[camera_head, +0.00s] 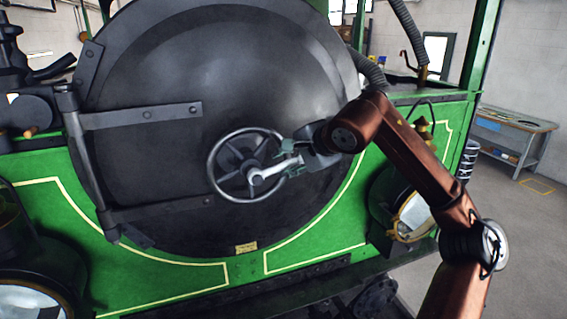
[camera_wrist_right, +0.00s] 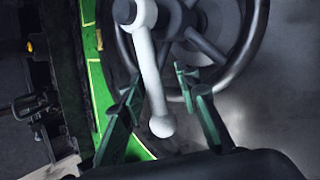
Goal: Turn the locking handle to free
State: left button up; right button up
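The locking handle (camera_head: 274,171) is a light grey lever with a round knob at its end. It sits at the hub of a dark spoked handwheel (camera_head: 213,158) on the round black smokebox door (camera_head: 210,75). The lever points right and slightly up in the head view. My right gripper (camera_head: 292,158) is at the lever's outer end. In the right wrist view, the green fingers of this gripper (camera_wrist_right: 158,88) are apart, one on each side of the lever (camera_wrist_right: 153,75), with visible gaps. The knob (camera_wrist_right: 162,127) lies between the fingers, nearer the palm. My left gripper is out of view.
The handwheel rim (camera_wrist_right: 262,40) passes close behind the right fingers. A hinge strap (camera_head: 145,115) crosses the door's left side. A lamp (camera_head: 412,218) stands below my right forearm. A workbench (camera_head: 515,125) is at the far right, with open floor before it.

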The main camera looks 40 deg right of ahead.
jog(key=shift+f, duration=0.15)
jog(key=shift+s, duration=0.1)
jog(key=v, duration=1.2)
jog(key=shift+r, duration=0.2)
